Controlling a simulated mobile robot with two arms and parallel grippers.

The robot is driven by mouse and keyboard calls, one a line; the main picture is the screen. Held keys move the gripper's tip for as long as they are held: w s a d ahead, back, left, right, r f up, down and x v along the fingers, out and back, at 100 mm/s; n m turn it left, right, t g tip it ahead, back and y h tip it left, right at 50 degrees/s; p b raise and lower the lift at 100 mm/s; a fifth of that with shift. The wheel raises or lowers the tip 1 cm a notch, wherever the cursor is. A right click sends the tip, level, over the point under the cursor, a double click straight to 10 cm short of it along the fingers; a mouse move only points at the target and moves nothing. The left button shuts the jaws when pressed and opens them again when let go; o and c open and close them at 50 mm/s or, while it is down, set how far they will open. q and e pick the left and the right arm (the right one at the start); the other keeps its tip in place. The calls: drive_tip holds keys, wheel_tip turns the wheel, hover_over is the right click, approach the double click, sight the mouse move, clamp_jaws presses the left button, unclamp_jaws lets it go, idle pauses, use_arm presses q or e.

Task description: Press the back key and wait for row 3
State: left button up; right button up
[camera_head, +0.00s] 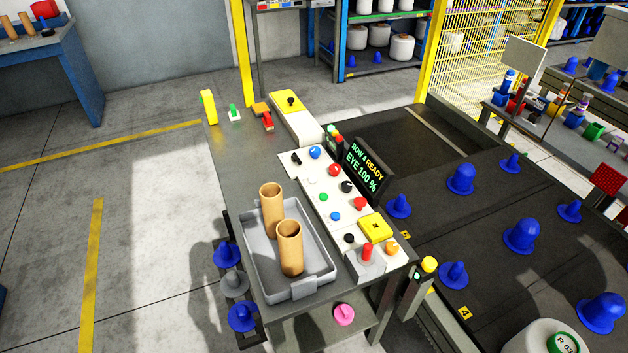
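A dark display (364,168) beside the control panel reads "ROW 4 READY" and "EYE 100 %". The white control panel (318,212) carries several coloured keys, among them a blue key (315,152), a red key (335,170), a black key (347,187), a green key (323,197), a second red key (360,203) and a second blue key (335,216). No label readable here marks the back key. Neither of my grippers is in view.
A grey tray (258,258) on the bench left of the panel holds two cardboard tubes (272,208). Blue cones (461,179) stand on the dark belt to the right. A white bobbin (540,340) is at bottom right.

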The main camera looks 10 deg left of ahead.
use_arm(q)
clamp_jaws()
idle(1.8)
